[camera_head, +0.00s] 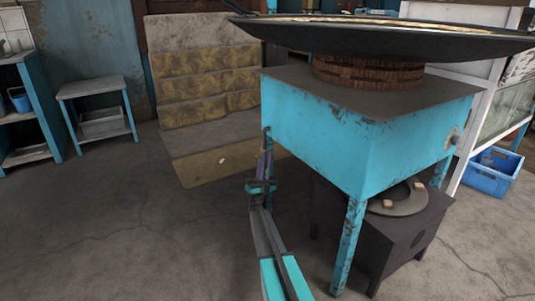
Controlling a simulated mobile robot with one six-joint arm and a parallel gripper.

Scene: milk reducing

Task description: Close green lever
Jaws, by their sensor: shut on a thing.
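A teal metal stove stand (315,120) with worn paint stands right of centre, with a wide dark pan (380,42) on top. My arm reaches up from the bottom edge to the stand's left side.
A dark stove box (400,240) with a round ring on top stands under the stand, among its teal legs. Stone steps (205,85) rise behind. A small teal table (95,90) stands at left, a blue crate (490,172) at right. The floor at left is clear.

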